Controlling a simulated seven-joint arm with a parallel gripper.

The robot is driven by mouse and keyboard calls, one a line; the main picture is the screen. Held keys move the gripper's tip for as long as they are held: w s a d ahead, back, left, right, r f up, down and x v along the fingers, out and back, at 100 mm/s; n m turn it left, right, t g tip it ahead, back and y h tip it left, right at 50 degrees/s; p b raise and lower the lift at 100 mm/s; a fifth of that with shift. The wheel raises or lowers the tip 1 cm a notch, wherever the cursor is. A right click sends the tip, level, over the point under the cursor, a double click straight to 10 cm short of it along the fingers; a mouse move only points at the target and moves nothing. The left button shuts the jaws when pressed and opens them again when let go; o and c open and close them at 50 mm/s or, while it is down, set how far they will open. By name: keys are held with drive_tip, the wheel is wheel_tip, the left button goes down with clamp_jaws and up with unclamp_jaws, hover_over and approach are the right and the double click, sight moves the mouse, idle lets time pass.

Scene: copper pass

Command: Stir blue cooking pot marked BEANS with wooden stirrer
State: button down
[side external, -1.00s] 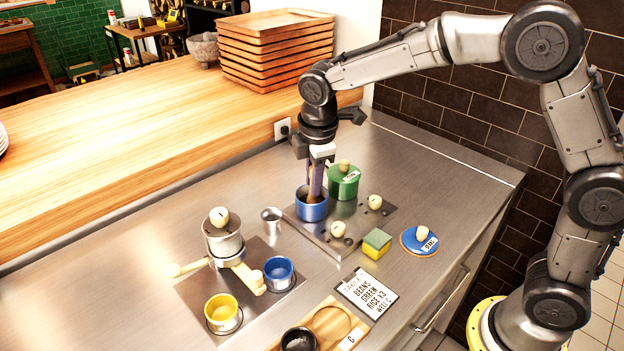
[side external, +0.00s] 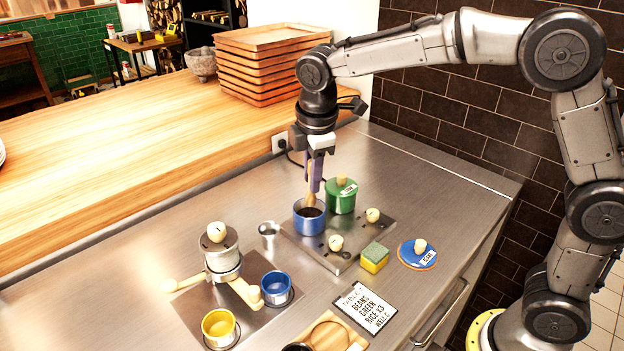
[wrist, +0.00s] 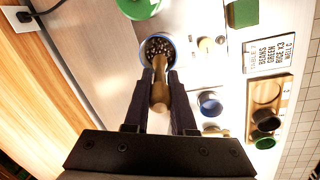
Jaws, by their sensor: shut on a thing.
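The blue cooking pot (side external: 309,221) stands open on the metal hob plate with dark contents. Its marking cannot be read. In the wrist view the pot (wrist: 173,42) shows dark, bean-like pieces inside. My gripper (side external: 315,184) is above the pot, shut on the wooden stirrer (side external: 311,198). In the wrist view the stirrer (wrist: 160,92) sits between the fingers of my gripper (wrist: 160,82), its far end at the pot's opening. How deep the tip reaches is hard to tell. A blue lid (side external: 417,253) with a pale knob lies to the right of the hob.
A green lidded pot (side external: 342,197) stands close behind the blue pot. A yellow-green sponge (side external: 375,257), an order card (side external: 366,306) and a metal cup (side external: 269,235) are nearby. A stand with blue and yellow cups (side external: 219,326) is at the front left. The counter's back right is clear.

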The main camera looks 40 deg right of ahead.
drive_tip(key=shift+r, duration=0.1)
idle(0.5)
drive_tip(key=shift+r, duration=1.4)
